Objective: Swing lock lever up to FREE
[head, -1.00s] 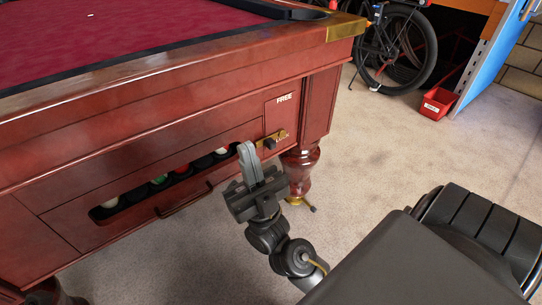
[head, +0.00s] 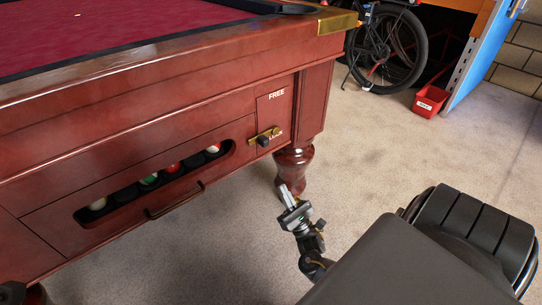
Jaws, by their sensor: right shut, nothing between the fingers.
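The lock lever (head: 264,140) is a small brass bar with a dark knob on the side of the red-cloth pool table (head: 120,140). It lies roughly level, tilted slightly up to the right. The FREE label (head: 277,95) is above it and a partly covered lower label (head: 277,135) sits beside the knob. My right gripper (head: 284,190) is shut and empty, below and right of the lever, clear of it and in front of the table leg. My left gripper is not in view.
Several balls lie in the ball slot (head: 128,193) left of the lever, above a drawer handle (head: 175,201). A turned table leg (head: 294,170) stands behind my right gripper. A red bin (head: 429,101) and a bicycle (head: 392,50) are farther back. Carpet (head: 400,150) is clear to the right.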

